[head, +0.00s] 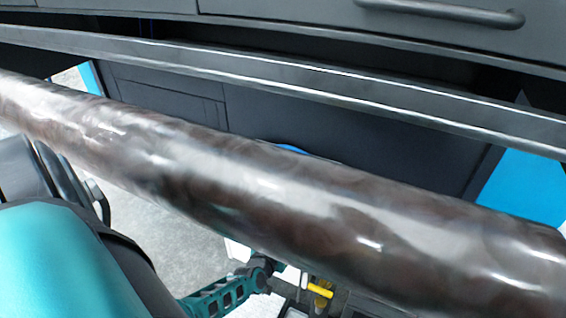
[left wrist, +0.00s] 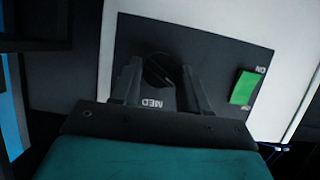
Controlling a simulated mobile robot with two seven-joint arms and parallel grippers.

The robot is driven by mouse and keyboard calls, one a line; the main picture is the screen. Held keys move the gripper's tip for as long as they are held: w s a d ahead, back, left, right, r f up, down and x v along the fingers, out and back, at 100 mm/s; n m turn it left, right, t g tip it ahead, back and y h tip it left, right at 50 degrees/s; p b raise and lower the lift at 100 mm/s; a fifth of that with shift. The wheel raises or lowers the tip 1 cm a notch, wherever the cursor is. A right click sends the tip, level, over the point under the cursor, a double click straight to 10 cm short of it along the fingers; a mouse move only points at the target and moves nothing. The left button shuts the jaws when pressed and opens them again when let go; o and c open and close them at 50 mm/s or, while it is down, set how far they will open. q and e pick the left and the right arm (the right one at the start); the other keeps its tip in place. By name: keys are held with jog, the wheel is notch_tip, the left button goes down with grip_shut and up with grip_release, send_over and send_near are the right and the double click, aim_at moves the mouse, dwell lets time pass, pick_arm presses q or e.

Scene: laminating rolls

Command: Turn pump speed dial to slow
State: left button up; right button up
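The pump speed dial (left wrist: 158,70) is a dark round knob on a dark control panel (left wrist: 225,62) in the left wrist view. The word MED is printed beside it, nearest my gripper. Other dial markings and the pointer direction cannot be made out. My left gripper (left wrist: 160,78) has its two fingers apart, one on each side of the dial. No clear contact shows between fingers and dial. The dial and left gripper do not show in the head view. My right gripper is in neither view.
A green switch (left wrist: 243,88) marked ON sits right of the dial, on the same panel. In the head view a large glossy dark roll (head: 270,195) crosses the whole picture. Behind it run a dark metal rail (head: 300,88) and a drawer handle (head: 440,12).

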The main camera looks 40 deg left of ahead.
pick_arm(q)
jog(key=o, duration=0.4)
jog(key=shift+s, duration=0.1)
jog(key=p+v, duration=0.5)
jog(key=v, duration=0.7)
jog(key=shift+s+r, duration=0.15)
jog(key=shift+s, duration=0.2)
jog(key=shift+d+p, duration=0.1)
jog(key=shift+p, duration=0.2)
